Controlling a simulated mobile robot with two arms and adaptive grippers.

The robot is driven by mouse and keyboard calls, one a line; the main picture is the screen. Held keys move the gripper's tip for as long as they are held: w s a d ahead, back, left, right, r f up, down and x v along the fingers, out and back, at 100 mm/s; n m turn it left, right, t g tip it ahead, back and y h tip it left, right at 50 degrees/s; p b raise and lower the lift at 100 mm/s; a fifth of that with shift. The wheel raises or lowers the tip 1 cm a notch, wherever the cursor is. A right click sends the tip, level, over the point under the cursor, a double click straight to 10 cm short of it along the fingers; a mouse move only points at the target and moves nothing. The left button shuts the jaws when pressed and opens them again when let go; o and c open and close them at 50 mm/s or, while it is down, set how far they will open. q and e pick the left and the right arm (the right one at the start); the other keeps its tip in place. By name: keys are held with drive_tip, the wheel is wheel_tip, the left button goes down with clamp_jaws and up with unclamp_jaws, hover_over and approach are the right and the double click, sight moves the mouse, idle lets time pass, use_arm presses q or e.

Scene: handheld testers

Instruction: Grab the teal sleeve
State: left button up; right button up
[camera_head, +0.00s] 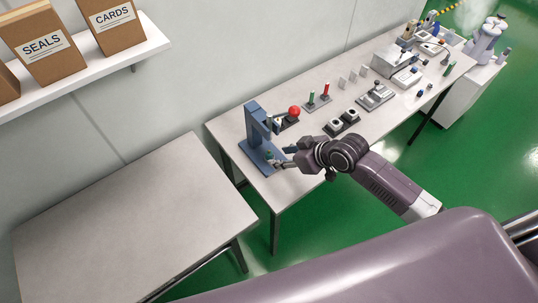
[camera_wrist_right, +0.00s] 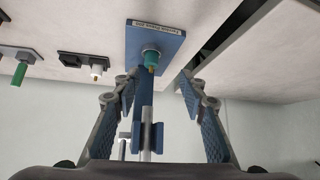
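The teal sleeve (camera_wrist_right: 150,56) is a short cylinder with a brass-coloured tip, standing on the blue base plate (camera_wrist_right: 172,45) of a press. In the head view it shows as a small teal spot (camera_head: 269,155) on the base of the blue press (camera_head: 257,125), at the table's near left end. My right gripper (camera_head: 279,158) is beside the press base, close to the sleeve. In the wrist view its two fingers (camera_wrist_right: 159,76) are spread, with the sleeve just beyond the tips and in line with the gap. Nothing is held. My left gripper is not in view.
The blue press column rises close to my right gripper. A red ball knob (camera_head: 294,111), green and red handled testers (camera_head: 318,98) and black fixtures (camera_head: 343,121) stand farther along the table (camera_head: 225,127). An empty table (camera_head: 130,225) is at the left, below a shelf with boxes.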

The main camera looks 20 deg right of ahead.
sight(269, 153)
drive_tip(key=w, duration=0.3)
drive_tip(key=shift+d+f+t, duration=0.25)
drive_tip(key=shift+d+t, duration=0.05)
drive_tip(key=shift+w+a+f, duration=0.2)
drive_tip(key=shift+a+f, duration=0.05)
drive_tip(key=shift+f, duration=0.1)
drive_tip(key=f, duration=0.1)
drive_tip(key=w+a+f+p, duration=0.1)
drive_tip(key=f, duration=0.1)
drive_tip(key=shift+w+a, duration=0.2)
drive_tip(key=shift+w, duration=0.05)
drive_tip(key=shift+p+x, duration=0.3)
drive_tip(key=shift+x, duration=0.5)
drive_tip(key=shift+s+d, duration=0.1)
drive_tip(key=c, duration=1)
